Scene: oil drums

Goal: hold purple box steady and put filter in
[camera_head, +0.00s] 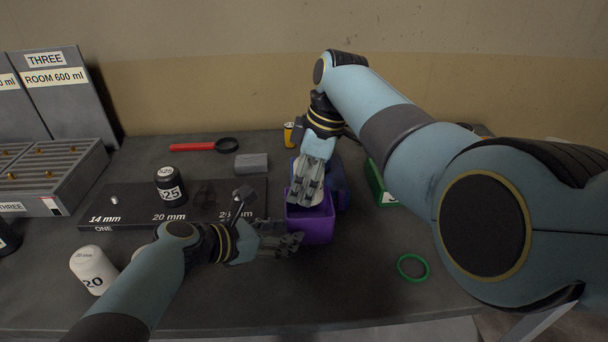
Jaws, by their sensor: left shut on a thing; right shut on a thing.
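The purple box (316,231) stands on the dark table near the middle, open at the top. My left gripper (292,244) is at its lower left side, shut on its wall. My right gripper (304,197) comes from above, pointing down at the box's opening. It is shut on a pale, rounded thing that looks like the filter, mostly hidden behind the fingers. The fingertips are over or just inside the opening; I cannot tell how deep the filter is.
A blue box (340,191) stands right behind the purple box, and a green box (378,184) to its right. A dark labelled board (135,197) with a black bottle (170,186) lies left.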

